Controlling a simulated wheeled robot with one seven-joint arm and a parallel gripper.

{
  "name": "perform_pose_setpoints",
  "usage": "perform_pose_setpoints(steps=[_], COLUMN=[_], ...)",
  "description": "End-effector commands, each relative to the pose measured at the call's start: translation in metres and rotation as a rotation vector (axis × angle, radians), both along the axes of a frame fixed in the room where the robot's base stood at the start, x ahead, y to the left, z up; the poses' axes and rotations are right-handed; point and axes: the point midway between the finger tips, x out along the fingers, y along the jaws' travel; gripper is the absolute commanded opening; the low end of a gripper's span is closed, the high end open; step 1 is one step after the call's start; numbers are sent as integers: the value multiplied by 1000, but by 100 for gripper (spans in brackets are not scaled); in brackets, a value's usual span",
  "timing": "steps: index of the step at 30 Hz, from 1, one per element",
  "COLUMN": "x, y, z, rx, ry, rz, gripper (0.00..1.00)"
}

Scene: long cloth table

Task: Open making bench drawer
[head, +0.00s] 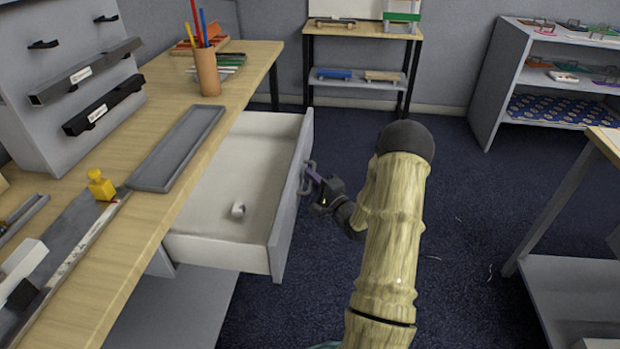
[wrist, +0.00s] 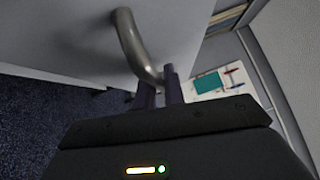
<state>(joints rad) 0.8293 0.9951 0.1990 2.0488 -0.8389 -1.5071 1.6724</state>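The making bench drawer (head: 285,215) is pulled well out from under the wooden bench top (head: 145,185). Its white inside shows, with one small white object (head: 238,210) lying in it. The metal drawer handle (head: 304,178) is on the drawer's front face, which is turned to the right. My gripper (head: 314,176) is at this handle. In the wrist view the curved grey handle (wrist: 130,38) runs down to the fingers of my gripper (wrist: 158,90), which are close together with the bar between them. The fingertips' exact contact is partly hidden.
The bench carries a grey tray (head: 178,150), a pencil cup (head: 207,73) and a yellow bottle (head: 101,186). A grey shelf unit (head: 490,95) stands at the back right, and another table (head: 575,200) stands at the right.

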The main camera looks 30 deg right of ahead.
Motion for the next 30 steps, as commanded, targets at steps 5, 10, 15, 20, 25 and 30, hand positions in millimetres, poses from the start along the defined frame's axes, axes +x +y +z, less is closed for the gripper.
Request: perform_pose_setpoints(steps=[5,10,15,20,25,30], x=[0,-1,-11,-36,-70,-104], y=[0,0,-2,-5,-9,-12], z=[-1,-1,-2,-6,-10,-15], rx=[0,0,0,2,2,2], ry=[2,1,3,5,5,5], rz=[-2,-1,-2,-4,-5,-4], gripper=[20,20,20,20,20,20])
